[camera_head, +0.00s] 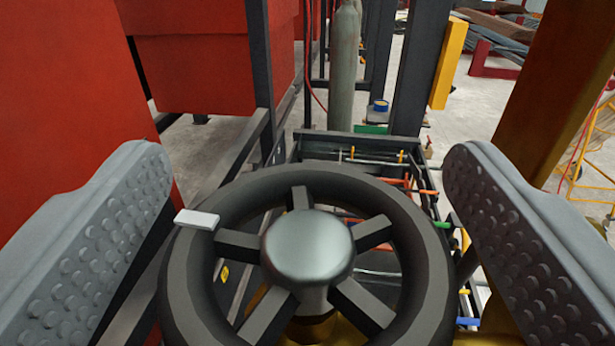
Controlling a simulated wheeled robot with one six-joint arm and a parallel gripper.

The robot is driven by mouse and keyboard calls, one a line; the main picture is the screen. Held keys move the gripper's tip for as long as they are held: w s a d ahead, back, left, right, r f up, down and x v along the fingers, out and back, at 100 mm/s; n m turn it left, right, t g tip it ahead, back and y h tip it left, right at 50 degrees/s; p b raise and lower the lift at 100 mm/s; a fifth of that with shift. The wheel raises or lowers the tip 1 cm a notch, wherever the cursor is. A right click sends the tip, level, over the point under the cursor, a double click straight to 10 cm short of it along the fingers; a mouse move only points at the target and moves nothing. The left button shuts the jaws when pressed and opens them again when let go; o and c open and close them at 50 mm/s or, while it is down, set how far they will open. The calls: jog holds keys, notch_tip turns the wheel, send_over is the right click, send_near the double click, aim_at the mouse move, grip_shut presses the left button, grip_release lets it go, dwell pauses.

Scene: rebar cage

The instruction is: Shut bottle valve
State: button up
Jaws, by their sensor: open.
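The bottle valve's handwheel (401,215) is a dark round wheel with several spokes and a silver domed hub (307,247). It fills the lower middle of the view, close to the camera, and its lower edge is cut off. A small white marker (197,219) sits on its upper left rim. My gripper (305,190) is open, with one grey studded finger on each side of the wheel. A gap shows between the left finger and the rim and between the right finger and the rim. Part of a brass-coloured body shows under the hub.
A tall grey-green gas bottle (344,70) stands behind. Red cabinets (205,70) are close on the left. A yellow-brown post (553,85) rises on the right. A dark rack with coloured handles (360,150) lies beyond the wheel. Grey floor shows farther back.

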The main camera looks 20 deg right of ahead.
jog(key=shift+c, duration=0.4)
jog(key=c, duration=0.9)
jog(key=shift+f+m+g+h, duration=0.1)
jog(key=shift+m+g+h, duration=0.9)
jog(key=shift+h, duration=0.6)
jog(key=shift+m+g+h, duration=0.7)
jog(key=shift+m+h, duration=0.6)
jog(key=shift+h, duration=0.3)
jog(key=shift+d+m+g+h, duration=0.1)
jog(key=shift+m+g+h, duration=2.15)
jog(key=shift+g, duration=0.55)
jog(key=m+g+h, duration=0.1)
jog(key=m+g, duration=0.1)
jog(key=g, duration=0.1)
jog(key=m+g+h, duration=0.1)
jog(key=m+g, duration=0.1)
jog(key=g, duration=0.1)
jog(key=shift+m+g, duration=0.25)
jog(key=shift+g, duration=0.05)
jog(key=shift+s+m+g+y, duration=0.15)
jog(key=shift+m+g, duration=0.75)
jog(key=shift+g, duration=0.5)
jog(key=shift+s+m+g+y, duration=0.1)
jog(key=shift+m+g, duration=0.8)
jog(key=shift+g, duration=0.8)
